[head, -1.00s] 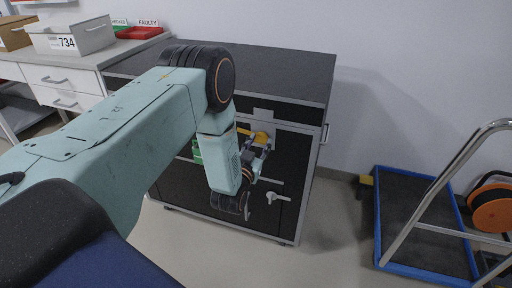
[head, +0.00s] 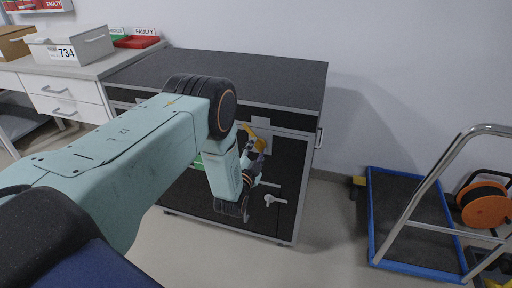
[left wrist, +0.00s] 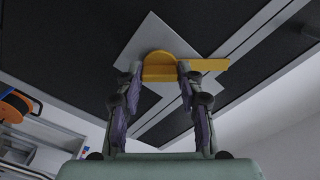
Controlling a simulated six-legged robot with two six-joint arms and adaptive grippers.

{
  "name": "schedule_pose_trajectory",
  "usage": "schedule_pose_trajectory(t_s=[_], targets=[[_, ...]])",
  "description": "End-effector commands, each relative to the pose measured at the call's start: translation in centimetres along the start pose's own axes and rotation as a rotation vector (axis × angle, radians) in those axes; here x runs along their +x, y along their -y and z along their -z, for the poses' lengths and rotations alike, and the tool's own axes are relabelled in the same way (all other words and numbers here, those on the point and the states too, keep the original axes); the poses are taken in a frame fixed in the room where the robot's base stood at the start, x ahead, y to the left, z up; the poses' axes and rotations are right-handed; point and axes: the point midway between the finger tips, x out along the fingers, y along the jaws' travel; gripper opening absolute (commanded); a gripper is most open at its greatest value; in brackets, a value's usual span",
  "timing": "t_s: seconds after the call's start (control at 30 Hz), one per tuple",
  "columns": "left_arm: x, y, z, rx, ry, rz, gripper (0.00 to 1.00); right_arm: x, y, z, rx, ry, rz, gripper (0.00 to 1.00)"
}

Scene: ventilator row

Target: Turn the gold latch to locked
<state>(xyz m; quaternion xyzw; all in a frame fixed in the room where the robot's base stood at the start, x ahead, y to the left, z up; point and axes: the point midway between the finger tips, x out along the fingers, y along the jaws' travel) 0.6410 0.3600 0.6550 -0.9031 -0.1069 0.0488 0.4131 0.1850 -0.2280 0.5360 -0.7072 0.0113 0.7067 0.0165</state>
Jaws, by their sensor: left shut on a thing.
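The gold latch (head: 261,142) is on the upper front of the black cabinet, with its lever pointing up and to the left in the head view. In the left wrist view the gold latch (left wrist: 160,68) shows a rounded knob on a pale square plate (left wrist: 150,38), with its lever to the right. My left gripper (head: 256,151) is shut on the latch knob, one finger on each side; the left wrist view shows its fingertips (left wrist: 159,76) against the knob. The arm hides part of the cabinet front. My right gripper is not in view.
The black cabinet (head: 230,75) has a silver handle (head: 270,200) below the latch. A blue-edged trolley (head: 405,255) with a metal rail and an orange reel (head: 488,208) stand at the right. A counter with a box marked 734 (head: 68,48) is at the left.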

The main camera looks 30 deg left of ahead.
Motion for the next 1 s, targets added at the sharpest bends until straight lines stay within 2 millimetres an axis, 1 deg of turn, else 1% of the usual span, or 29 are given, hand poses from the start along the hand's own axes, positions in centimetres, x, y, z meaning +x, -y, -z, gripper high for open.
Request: schedule_pose_trajectory(t_s=[0.03,0.2,0.6,0.8,1.0], targets=[[-0.1,0.1,0.0,0.045,0.003,-0.002,0.0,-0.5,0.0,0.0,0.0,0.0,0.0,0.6],[-0.1,0.1,0.0,0.206,0.003,-0.002,0.0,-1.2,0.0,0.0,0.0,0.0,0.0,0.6],[-0.2,0.1,0.0,0.537,0.001,-0.001,0.0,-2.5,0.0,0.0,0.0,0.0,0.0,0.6],[-0.2,0.1,0.0,0.645,0.001,0.0,0.0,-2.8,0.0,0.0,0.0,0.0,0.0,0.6],[-0.2,0.1,-0.1,0.705,0.001,0.0,0.0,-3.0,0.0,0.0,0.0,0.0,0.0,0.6]])
